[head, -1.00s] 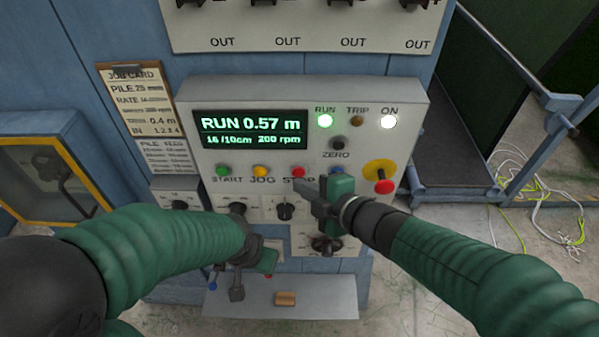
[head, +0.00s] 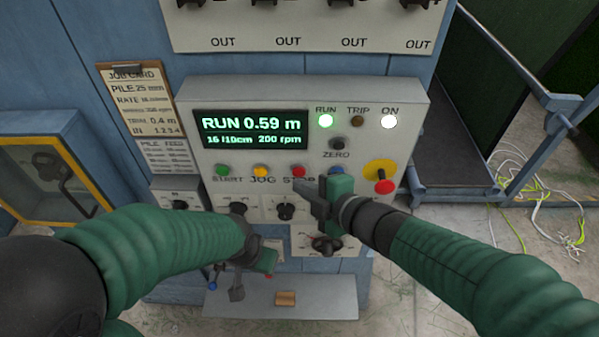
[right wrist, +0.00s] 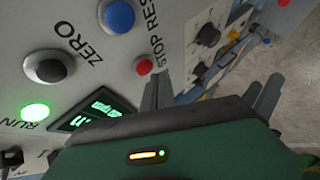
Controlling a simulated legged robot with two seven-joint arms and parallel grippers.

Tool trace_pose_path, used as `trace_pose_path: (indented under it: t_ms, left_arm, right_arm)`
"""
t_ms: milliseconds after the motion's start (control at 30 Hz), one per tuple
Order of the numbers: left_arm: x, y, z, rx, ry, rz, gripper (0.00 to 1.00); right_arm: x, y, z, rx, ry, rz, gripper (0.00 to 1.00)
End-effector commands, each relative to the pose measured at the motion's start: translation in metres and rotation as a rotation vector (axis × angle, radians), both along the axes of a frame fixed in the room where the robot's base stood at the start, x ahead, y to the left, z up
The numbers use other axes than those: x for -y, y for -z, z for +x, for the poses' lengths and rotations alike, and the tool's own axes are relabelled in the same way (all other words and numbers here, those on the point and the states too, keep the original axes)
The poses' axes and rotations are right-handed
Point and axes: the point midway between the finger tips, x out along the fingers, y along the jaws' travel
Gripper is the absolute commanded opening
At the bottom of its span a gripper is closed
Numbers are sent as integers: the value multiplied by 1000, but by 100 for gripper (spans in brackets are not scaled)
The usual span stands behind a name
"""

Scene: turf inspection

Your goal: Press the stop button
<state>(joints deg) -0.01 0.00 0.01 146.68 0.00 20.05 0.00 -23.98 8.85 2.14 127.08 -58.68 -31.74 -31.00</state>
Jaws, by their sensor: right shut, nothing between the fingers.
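The red stop button (head: 299,171) sits on the front of the grey control box (head: 412,112), above the lettering STOP, which is partly covered. In the right wrist view the red button (right wrist: 144,67) shows unobstructed, just past a dark fingertip. My right gripper (head: 304,189) is shut and empty, its fingertips just below and right of the button. I cannot tell whether they touch the panel, but the button looks clear of them. My left gripper (head: 237,283) hangs low near the shelf, and its opening is unclear.
Close by are the yellow button (head: 261,171), the green start button (head: 222,170) and the blue button (head: 336,172), partly behind my right gripper. A red mushroom button (head: 384,187) is farther right. The display (head: 252,129) reads RUN 0.59 m. A shelf (head: 335,297) is below.

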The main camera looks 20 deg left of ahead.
Motion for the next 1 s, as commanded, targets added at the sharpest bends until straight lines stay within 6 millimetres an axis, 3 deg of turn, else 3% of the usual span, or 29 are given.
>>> trace_pose_path:
  t_ms: [1000]
  left_arm:
    - [0,-4,0,0,0,0,36]
  right_arm:
    - [-3,-1,9,-1,0,-1,0]
